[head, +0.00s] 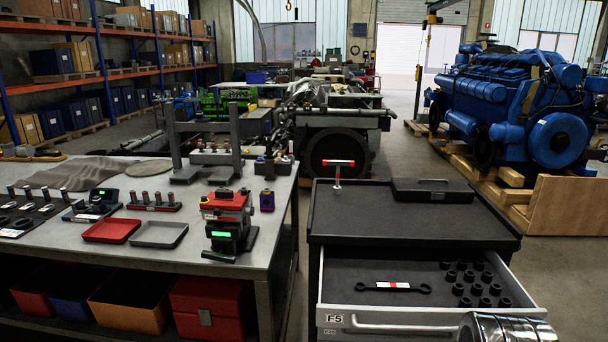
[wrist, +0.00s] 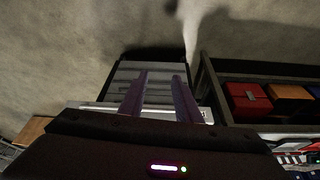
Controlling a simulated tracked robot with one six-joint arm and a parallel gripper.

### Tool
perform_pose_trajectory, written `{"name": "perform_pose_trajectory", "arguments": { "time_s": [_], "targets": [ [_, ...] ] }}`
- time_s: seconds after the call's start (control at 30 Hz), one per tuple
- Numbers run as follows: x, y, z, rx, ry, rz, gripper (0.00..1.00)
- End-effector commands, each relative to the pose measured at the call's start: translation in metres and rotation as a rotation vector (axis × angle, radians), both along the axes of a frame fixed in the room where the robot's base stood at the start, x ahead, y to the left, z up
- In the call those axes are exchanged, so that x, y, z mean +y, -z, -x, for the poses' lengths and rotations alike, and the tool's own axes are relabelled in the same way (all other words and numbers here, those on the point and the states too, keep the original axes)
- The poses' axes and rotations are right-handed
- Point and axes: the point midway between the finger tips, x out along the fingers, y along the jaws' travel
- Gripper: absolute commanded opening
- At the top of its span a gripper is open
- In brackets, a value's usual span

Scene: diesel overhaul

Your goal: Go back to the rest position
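My gripper (wrist: 160,75) shows in the wrist view with its two fingers spread apart and nothing between them. Beyond the fingers is the grey front of the drawer cabinet (wrist: 126,72). In the head view the gripper itself is not visible. The cabinet (head: 340,225) stands there with its drawer (head: 400,270) pulled out. A dark wrench (head: 393,287) with a red and white band and several black sockets (head: 478,283) lie in that drawer.
The workbench (head: 240,262) on the left holds a red tray (head: 111,230), a grey tray (head: 159,234) and a red-and-black device (head: 228,222). A red-topped T-handle tool (head: 338,170) stands on the cabinet. A blue engine (head: 510,100) sits on pallets behind.

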Motion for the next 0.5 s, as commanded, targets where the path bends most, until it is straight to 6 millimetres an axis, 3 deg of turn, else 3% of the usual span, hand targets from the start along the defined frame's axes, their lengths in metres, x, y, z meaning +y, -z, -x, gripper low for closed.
{"name": "perform_pose_trajectory", "arguments": {
  "time_s": [0.23, 0.5],
  "targets": [
    [0.045, -0.036, 0.001, -0.128, -0.164, 0.024, 0.3],
    [0.057, -0.04, 0.001, -0.14, -0.21, 0.021, 0.3]
  ]
}}
